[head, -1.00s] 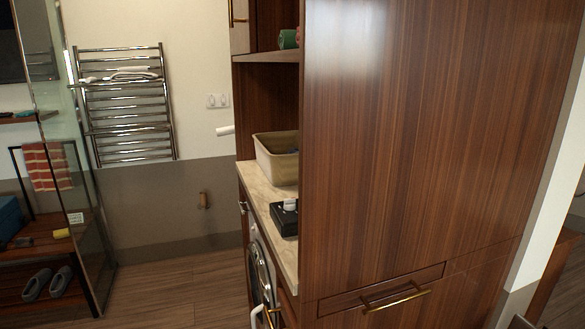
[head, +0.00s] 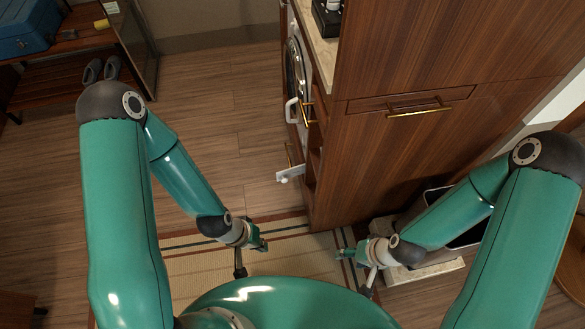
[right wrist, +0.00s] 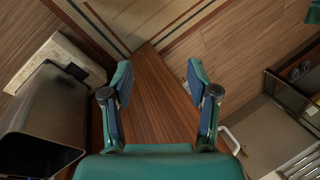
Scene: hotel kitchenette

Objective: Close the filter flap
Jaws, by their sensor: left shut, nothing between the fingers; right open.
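A small pale flap (head: 288,174) juts out low at the front of the wooden cabinet, left of its corner in the head view. It looks like the filter flap and stands open. The washing machine (head: 294,68) is set in the cabinet front above it, seen at a steep angle. My left gripper (head: 264,245) is shut and empty, below and left of the flap, apart from it. My right gripper (head: 341,254) is open and empty, below and right of the flap, near the cabinet's bottom corner. Its spread fingers show in the right wrist view (right wrist: 161,84).
The wooden cabinet side (head: 440,60) stands between the flap and the right-hand area. A grey bin (head: 462,240) stands beside it at right. A striped mat (head: 195,268) lies below the grippers. Wooden floor (head: 200,100) left of the cabinet is clear.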

